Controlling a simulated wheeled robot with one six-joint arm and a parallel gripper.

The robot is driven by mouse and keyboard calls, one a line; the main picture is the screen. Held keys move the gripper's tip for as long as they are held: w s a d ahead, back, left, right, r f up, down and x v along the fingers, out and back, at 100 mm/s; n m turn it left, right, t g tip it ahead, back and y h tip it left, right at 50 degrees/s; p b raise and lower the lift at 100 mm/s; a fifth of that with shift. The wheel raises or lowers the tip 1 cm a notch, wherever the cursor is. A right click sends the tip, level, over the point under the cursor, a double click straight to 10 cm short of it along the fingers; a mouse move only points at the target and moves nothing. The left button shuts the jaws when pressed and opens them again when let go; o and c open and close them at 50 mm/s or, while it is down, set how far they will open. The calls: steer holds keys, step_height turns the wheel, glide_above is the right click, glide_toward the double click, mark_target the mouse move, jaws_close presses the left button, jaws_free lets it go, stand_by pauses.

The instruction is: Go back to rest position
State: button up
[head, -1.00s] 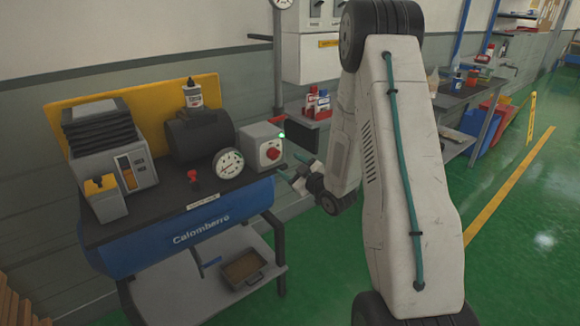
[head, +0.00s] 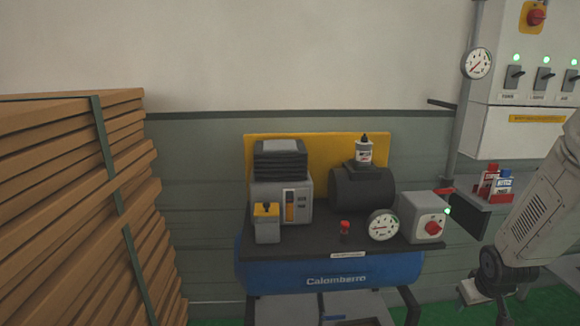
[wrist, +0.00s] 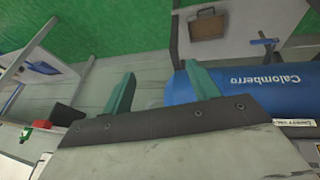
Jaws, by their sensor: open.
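My gripper (wrist: 160,70) is open, with two teal fingers spread apart and nothing between them in the wrist view. It also shows in part at the lower right of the head view (head: 472,291), hanging low at the end of my arm. The blue Calomberro compressor (head: 335,272) stands against the wall, left of my gripper in the head view. In the wrist view its blue tank (wrist: 240,88) lies just right of the fingers, upside down. I cannot tell how far apart they are.
A strapped stack of brown boards (head: 70,190) fills the left side. A grey box with a red knob (head: 425,218) and a gauge (head: 383,225) sit on the compressor top. A switch cabinet (head: 530,90) and small bottles on a shelf (head: 470,212) are at right.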

steer(key=s+a+r+g+y, duration=0.2)
steer(key=s+a+r, duration=1.9)
steer(key=s+r, duration=0.2)
steer(key=shift+s+r+g, duration=0.35)
steer(key=shift+g, duration=0.05)
